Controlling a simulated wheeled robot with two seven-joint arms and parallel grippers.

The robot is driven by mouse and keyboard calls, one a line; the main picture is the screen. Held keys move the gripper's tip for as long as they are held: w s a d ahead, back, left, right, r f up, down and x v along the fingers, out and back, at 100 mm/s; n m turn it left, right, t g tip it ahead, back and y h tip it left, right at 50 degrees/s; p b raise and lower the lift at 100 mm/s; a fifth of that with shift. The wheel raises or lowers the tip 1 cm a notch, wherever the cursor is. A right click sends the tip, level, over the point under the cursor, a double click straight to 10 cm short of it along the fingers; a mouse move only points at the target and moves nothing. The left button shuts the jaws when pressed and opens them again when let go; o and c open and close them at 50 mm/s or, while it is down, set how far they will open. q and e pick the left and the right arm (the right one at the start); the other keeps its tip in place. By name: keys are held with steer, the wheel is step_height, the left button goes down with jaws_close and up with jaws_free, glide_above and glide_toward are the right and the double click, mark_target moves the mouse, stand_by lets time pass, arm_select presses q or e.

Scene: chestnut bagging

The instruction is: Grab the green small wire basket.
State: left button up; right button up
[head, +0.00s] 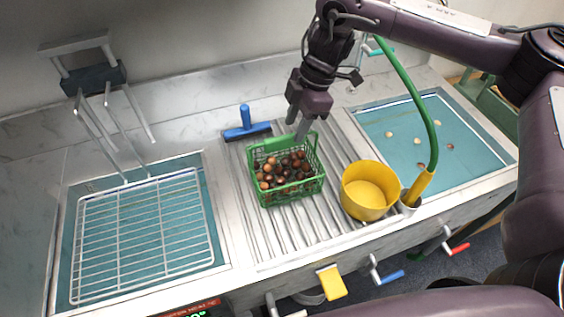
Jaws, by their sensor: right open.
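The small green wire basket (283,143) stands upright on the ribbed metal drainboard (270,240) in the middle of the head view. It holds several brown chestnuts (285,172). My right gripper (301,128) points down at the basket's back rim, near its right end. Its fingers are open, and they overlap the rim in the picture. I cannot tell whether they touch it or straddle it. My left gripper is not in view.
A yellow pot (367,190) stands close to the basket's right, beside a green hose (417,95) with a yellow nozzle. A blue squeegee (247,128) lies behind the basket. A wire rack (145,235) covers the left basin. The right basin (460,125) holds a few small pieces.

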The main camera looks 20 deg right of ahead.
mark_target(282, 147)
steer(key=shift+s+a+f, duration=0.2)
steer(key=shift+s+f, duration=0.05)
steer(key=shift+f, duration=0.15)
steer(key=p+x, duration=0.1)
steer(key=x, duration=0.1)
steer(key=p+x, duration=0.1)
steer(key=x, duration=0.1)
steer(key=a+p+x, duration=0.1)
steer(key=x, duration=0.1)
steer(key=shift+w, duration=0.25)
steer(key=shift+f, duration=0.3)
jaws_close()
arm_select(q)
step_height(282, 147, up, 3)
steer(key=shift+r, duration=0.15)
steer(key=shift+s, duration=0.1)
arm_select(e)
steer(key=shift+r, duration=0.1)
